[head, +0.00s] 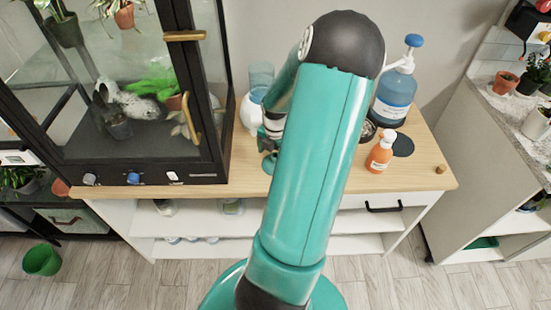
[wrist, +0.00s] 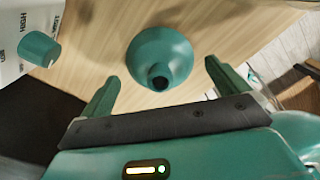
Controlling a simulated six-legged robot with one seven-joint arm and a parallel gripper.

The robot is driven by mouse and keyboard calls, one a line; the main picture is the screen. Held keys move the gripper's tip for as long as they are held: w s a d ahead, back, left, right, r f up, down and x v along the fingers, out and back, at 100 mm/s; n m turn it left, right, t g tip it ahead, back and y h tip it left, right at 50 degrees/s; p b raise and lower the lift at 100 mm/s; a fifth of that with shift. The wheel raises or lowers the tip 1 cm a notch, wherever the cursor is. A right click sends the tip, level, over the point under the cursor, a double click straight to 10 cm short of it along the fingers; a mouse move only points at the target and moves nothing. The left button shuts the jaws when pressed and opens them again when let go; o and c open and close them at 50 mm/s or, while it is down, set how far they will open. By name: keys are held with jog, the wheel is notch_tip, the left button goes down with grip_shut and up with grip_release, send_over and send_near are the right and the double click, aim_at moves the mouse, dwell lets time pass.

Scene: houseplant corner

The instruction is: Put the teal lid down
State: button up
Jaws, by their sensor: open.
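The teal lid (wrist: 165,52), a round cone-like piece with a dark round knob or opening, shows in the wrist view over the pale wood top. It appears to rest on the wood, though its underside is hidden. My gripper (wrist: 162,73) is open, with one teal finger on each side of the lid and a visible gap to each. In the head view my own arm covers most of the gripper, and a small teal piece (head: 269,163) at the wood top is too hidden to identify surely.
The wood top (head: 420,175) holds a glass cabinet (head: 120,150) on the left. A blue pump bottle (head: 393,98), an orange bottle (head: 381,152) and a black disc (head: 403,146) stand right. A teal cap-like cylinder (wrist: 40,48) is near the lid. The front right of the top is fairly clear.

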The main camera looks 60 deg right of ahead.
aim_at(276, 155)
notch_tip(276, 155, up, 10)
dwell(0.3)
dwell(0.6)
